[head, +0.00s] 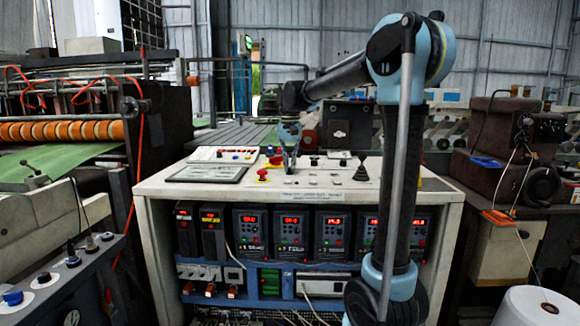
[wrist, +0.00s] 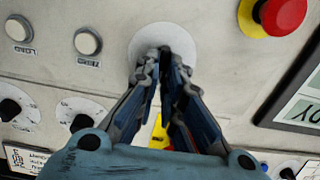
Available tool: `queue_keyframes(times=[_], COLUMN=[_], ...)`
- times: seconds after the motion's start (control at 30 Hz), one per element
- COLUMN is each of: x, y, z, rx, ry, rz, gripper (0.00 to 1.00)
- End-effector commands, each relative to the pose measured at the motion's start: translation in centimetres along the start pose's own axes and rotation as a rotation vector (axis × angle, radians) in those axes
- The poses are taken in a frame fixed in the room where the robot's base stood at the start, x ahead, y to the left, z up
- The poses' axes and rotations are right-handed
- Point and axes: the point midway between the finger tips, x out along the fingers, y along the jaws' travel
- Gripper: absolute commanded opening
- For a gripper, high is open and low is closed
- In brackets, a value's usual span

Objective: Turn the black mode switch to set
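My gripper (wrist: 165,58) points at the sloped face of the white control console (head: 400,172). Its fingertips are close together over a round white plate (wrist: 136,48) in the wrist view. The fingers hide the middle of that plate, so I cannot tell whether a switch is between them. In the head view my gripper (head: 290,165) is over the console top, right of a red mushroom button (head: 262,174). Two black rotary knobs on white dials, a left one (wrist: 10,108) and a right one (wrist: 80,121), show at the left of the wrist view. I cannot read which is the mode switch.
A red button on a yellow base (wrist: 280,14) is near the upper right of the fingers. Two pale round buttons (wrist: 88,41) are to the left. A framed display panel (wrist: 300,108) is at the right. A dark joystick (head: 361,170) stands on the console.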

Motion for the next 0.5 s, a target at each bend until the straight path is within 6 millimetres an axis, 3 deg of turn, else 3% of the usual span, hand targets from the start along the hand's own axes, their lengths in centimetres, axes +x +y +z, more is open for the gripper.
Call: queue_keyframes(times=[0.27, 0.5], x=[-0.02, -0.03], y=[0.06, -0.07], z=[-0.05, -0.04], rx=[-0.030, -0.159], ry=[0.000, 0.001], rz=[0.001, 0.001], gripper=[0.00, 0.00])
